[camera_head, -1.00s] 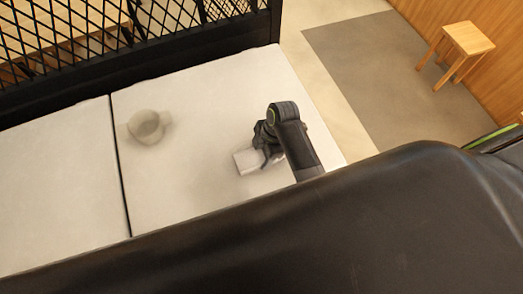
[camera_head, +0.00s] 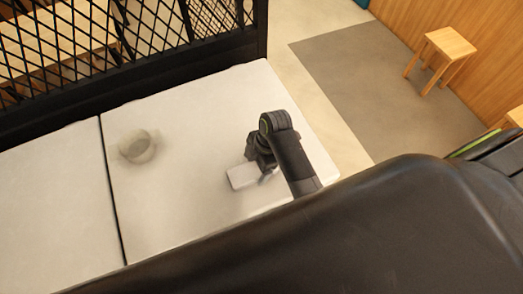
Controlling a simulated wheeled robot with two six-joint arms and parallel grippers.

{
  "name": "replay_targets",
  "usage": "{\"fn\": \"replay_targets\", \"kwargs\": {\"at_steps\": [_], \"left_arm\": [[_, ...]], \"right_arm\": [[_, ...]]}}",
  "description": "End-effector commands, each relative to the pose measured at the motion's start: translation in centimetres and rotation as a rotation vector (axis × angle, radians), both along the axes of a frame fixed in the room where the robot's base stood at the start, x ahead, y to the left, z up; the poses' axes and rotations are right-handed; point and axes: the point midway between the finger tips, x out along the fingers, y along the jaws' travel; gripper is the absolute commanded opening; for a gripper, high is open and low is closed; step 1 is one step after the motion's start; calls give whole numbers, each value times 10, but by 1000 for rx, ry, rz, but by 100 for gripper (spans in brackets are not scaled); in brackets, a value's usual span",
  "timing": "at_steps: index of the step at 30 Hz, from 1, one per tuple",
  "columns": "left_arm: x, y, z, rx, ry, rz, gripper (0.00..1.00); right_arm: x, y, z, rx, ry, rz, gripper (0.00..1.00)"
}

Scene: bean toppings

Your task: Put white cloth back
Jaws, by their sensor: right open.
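The white cloth (camera_head: 241,178) lies folded as a small flat rectangle on the white table (camera_head: 190,195), right of the table's middle. My right gripper (camera_head: 264,174) is directly over the cloth's right end, pointing down, with its jaws open. The wrist hides part of the cloth, and I cannot tell whether the fingertips touch it. My left gripper is not in view.
A pale bowl-like container (camera_head: 137,147) stands on the table to the left. A black lattice partition (camera_head: 150,50) runs along the table's back edge. A wooden stool (camera_head: 447,46) stands on the floor at the right. The table between the bowl and cloth is clear.

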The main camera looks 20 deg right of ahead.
Motion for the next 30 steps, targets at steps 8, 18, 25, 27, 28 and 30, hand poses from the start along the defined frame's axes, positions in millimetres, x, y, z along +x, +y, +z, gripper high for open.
{"fn": "replay_targets", "kwargs": {"at_steps": [8,18,25,27,28,30], "left_arm": [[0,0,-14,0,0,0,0],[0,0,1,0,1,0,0],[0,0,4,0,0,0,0],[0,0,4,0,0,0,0],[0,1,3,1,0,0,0],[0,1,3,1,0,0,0]], "right_arm": [[2,-16,48,-2,-7,0,85],[1,-30,96,0,-2,-1,85],[1,-31,99,1,-3,-1,85],[1,-31,99,1,-3,-1,85],[1,-31,99,1,-3,-1,85],[1,-31,99,1,-3,-1,85]]}}
